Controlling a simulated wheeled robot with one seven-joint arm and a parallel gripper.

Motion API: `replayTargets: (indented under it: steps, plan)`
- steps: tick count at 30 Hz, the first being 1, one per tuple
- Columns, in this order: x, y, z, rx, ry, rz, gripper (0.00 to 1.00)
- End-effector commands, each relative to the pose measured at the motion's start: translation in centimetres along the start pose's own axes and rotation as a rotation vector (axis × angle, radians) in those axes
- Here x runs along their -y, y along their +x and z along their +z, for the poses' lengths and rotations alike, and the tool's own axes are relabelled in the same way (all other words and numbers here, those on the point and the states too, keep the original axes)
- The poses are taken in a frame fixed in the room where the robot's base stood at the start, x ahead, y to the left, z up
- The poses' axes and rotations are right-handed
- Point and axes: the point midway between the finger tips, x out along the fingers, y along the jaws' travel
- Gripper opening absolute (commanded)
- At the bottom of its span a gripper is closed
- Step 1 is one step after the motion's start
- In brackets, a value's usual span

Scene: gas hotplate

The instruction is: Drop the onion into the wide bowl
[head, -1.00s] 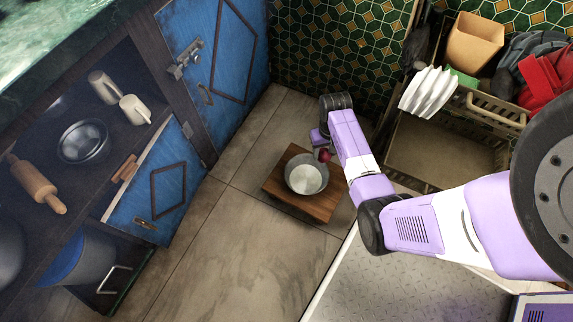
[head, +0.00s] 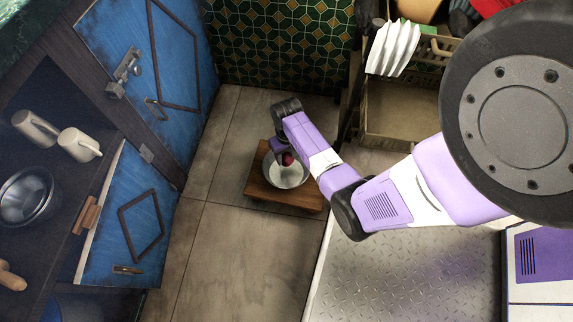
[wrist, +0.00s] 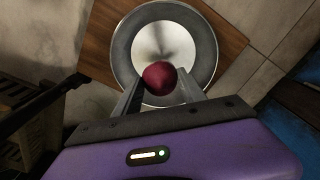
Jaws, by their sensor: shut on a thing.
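The onion (wrist: 160,77) is dark red and round, held between the two fingers of my gripper (wrist: 160,88) in the wrist view. In the head view the onion (head: 286,159) shows small at the end of my arm, over the bowl's upper part. The wide bowl (head: 292,181) is grey metal with a broad rim, and looks empty where I can see into it. In the wrist view the bowl (wrist: 122,50) lies beyond the onion, which overlaps its near side. How high the onion is above the bowl cannot be told exactly.
The bowl stands on a low wooden stand (head: 262,187) on the tiled floor. Blue cabinet doors (head: 135,220) hang open at the left, with mugs (head: 78,144) and another metal bowl (head: 27,197) on a shelf. A rack (head: 400,112) stands at the upper right.

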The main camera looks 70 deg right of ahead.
Motion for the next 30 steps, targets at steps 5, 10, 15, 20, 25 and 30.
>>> replayTargets:
  steps: [5,10,15,20,25,30]
  plan:
    - [0.0,1.1,0.0,-0.001,0.001,0.0,0.0]
    - [0.0,0.9,0.0,0.0,0.0,0.0,0.0]
    - [0.0,0.9,0.0,-0.001,0.0,0.0,0.65]
    - [0.0,0.9,0.0,-0.001,0.0,0.0,0.73]
    - [0.0,0.9,0.0,0.0,0.0,0.0,0.73]
    - [0.0,-0.7,-0.1,-0.001,-0.001,0.0,0.73]
